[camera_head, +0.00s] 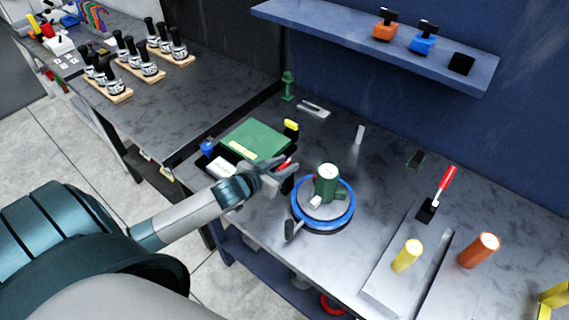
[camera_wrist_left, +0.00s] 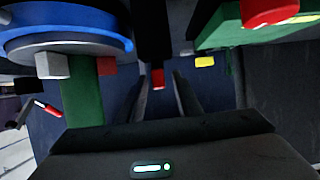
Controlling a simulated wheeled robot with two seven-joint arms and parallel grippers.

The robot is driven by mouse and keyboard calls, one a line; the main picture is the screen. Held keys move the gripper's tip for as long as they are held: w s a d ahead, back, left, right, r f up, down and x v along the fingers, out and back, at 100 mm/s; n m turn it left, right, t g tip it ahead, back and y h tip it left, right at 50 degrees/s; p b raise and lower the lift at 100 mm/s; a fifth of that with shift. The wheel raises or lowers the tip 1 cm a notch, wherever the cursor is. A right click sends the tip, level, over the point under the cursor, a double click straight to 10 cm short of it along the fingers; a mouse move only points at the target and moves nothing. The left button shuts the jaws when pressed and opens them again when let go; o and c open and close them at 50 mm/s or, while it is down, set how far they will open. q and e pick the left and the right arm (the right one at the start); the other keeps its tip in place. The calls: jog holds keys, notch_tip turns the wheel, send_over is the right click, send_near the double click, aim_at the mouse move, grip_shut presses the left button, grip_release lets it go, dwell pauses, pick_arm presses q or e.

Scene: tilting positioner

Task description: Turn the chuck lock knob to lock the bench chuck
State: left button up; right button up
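The bench chuck is a grey disc in a blue ring (camera_head: 348,217), with a green cylinder (camera_head: 327,180) upright on it and a small pale block (camera_head: 315,201) at the cylinder's foot. The left wrist view shows the blue ring (camera_wrist_left: 75,20), green cylinder (camera_wrist_left: 84,95), a grey block (camera_wrist_left: 52,65) and a red block (camera_wrist_left: 107,66). My right gripper is out of view.
A green box (camera_head: 256,139) stands close behind my left gripper. A black paddle-like handle (camera_head: 292,230) sits at the chuck's front left. A yellow cylinder (camera_head: 407,256), an orange cylinder (camera_head: 479,250) and a red-handled tool (camera_head: 445,182) stand to the right. The bench behind the chuck is mostly clear.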

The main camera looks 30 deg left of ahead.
pick_arm(q)
grip_shut()
